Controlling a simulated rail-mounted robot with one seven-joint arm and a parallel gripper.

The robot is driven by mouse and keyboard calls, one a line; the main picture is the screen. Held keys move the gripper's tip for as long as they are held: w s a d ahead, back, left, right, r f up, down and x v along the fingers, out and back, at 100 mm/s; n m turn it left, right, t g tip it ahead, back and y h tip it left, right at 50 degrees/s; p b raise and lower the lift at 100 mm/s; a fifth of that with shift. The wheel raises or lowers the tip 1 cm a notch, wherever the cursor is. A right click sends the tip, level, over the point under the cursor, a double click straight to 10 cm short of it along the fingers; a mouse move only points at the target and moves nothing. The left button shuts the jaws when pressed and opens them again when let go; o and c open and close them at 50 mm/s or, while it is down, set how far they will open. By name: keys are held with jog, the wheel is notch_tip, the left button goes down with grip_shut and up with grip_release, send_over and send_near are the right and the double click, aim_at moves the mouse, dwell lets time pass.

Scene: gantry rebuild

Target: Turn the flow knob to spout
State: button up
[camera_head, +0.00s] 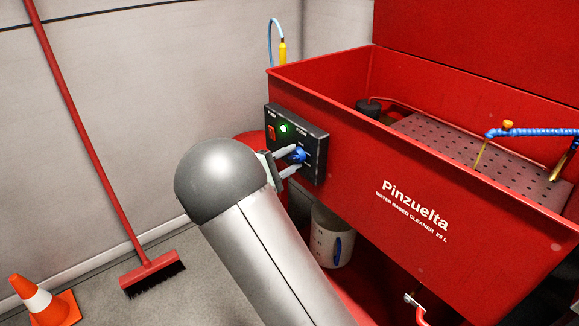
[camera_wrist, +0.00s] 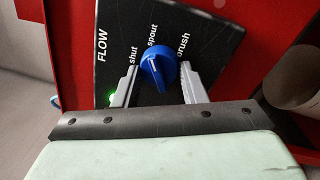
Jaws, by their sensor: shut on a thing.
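The blue flow knob (camera_wrist: 158,70) sits on a black control panel (camera_wrist: 205,38) marked FLOW, with the labels shut, spout and brush from left to right around it. My gripper (camera_wrist: 158,76) has one finger on each side of the knob and is shut on it. The knob lies below the spout label; I cannot tell for sure which label it points at. In the head view the knob (camera_head: 297,155) shows between my fingers (camera_head: 288,161) on the front of the red washer tank (camera_head: 350,150). A green lamp (camera_head: 285,128) is lit on the panel.
A red switch (camera_head: 271,133) is at the panel's left. A blue hose with brass-coloured fittings (camera_head: 530,132) hangs over the tank's perforated tray (camera_head: 460,150). A white bucket (camera_head: 325,240) stands below. A broom (camera_head: 150,272) and a cone (camera_head: 40,305) are at the left.

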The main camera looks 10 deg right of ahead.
jog(key=shift+m, duration=0.3)
jog(key=o, duration=1)
jog(key=p+v, duration=0.2)
jog(key=v, duration=1.5)
jog(key=shift+a, duration=0.2)
jog(key=shift+s, duration=0.1)
